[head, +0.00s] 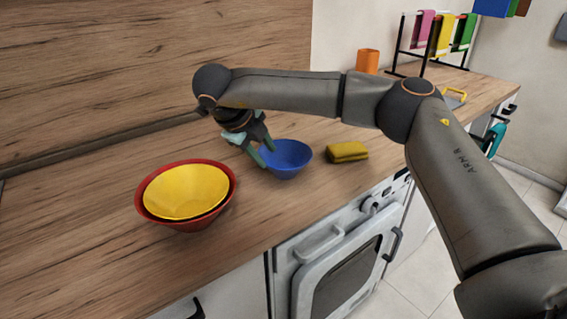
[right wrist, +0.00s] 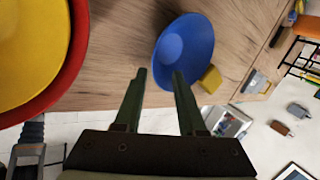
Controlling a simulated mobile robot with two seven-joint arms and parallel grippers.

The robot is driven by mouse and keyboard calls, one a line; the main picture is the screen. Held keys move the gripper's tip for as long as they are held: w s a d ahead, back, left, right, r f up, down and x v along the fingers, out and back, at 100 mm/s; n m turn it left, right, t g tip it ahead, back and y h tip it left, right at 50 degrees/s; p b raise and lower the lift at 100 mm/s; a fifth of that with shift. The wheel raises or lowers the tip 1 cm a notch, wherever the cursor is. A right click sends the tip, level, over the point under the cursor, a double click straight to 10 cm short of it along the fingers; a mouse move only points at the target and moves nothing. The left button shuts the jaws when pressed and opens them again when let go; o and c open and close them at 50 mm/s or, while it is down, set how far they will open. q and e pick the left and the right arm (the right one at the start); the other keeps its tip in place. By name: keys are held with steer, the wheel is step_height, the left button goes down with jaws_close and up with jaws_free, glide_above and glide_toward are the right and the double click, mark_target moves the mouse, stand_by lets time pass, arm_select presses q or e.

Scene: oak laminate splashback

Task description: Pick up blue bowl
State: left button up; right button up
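The blue bowl (head: 288,160) stands upright on the wooden counter in the head view, to the right of a red bowl. It also shows in the right wrist view (right wrist: 186,50), just beyond the fingertips. My right gripper (head: 260,157) is at the bowl's left side, with its fingers pointing down. In the right wrist view the two fingers (right wrist: 159,74) are apart. The right-hand finger overlaps the bowl in the picture and the left-hand one is outside its rim. I cannot tell whether either touches it. My left gripper is not in view.
A yellow bowl (head: 187,190) sits inside the red bowl (head: 145,208) at the left. A yellow sponge (head: 347,152) lies right of the blue bowl. An orange cup (head: 367,61) and a towel rack (head: 402,45) stand farther back. An oven (head: 330,275) is below the counter edge.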

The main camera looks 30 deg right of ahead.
mark_target(271, 167)
steer(key=x, duration=0.7)
steer(key=shift+a+f, duration=0.25)
steer(key=shift+c, duration=0.4)
jaws_close()
steer(key=shift+w, duration=0.1)
stand_by(0.6)
